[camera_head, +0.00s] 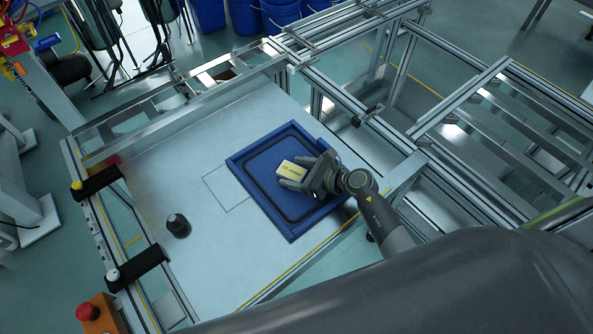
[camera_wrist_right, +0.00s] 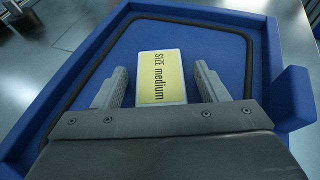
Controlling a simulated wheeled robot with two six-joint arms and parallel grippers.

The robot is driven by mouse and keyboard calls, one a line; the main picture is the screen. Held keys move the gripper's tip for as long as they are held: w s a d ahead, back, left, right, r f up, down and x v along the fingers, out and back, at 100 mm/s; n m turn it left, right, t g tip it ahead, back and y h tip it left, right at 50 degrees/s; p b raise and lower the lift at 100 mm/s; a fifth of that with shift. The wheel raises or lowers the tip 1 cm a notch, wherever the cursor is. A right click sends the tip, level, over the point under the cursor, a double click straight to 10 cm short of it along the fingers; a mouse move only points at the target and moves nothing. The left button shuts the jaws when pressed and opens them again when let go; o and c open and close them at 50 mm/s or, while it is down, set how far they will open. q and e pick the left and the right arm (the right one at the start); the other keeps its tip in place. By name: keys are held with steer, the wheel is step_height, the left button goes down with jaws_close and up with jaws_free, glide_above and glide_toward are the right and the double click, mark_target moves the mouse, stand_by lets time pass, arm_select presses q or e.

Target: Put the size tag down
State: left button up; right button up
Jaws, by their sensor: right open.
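The size tag (camera_head: 292,171) is a small yellow card with a pale edge. In the right wrist view the tag (camera_wrist_right: 161,77) reads "SIZE medium" and lies over the blue panel floor. My right gripper (camera_head: 295,178) is at the tag. In the wrist view its fingers (camera_wrist_right: 160,88) stand apart on both sides of the tag, with gaps between them and its edges. The blue panel (camera_head: 237,167) has a raised rim and a black seal loop. It also shows in the wrist view (camera_wrist_right: 215,42). My left gripper is not in view.
The pale table (camera_head: 160,190) is clear left of the panel, apart from a small dark knob (camera_head: 178,225). Black clamps (camera_head: 95,183) line the left frame. A red button on an orange box (camera_head: 100,312) is at the lower left. Aluminium rails (camera_head: 350,95) run behind.

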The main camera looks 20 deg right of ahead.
steer(key=shift+r, duration=0.25)
steer(key=v, duration=1.1)
steer(key=shift+s+f+b, duration=0.15)
steer(key=shift+b, duration=0.15)
steer(key=shift+s+d+r, duration=0.25)
steer(key=shift+d, duration=0.05)
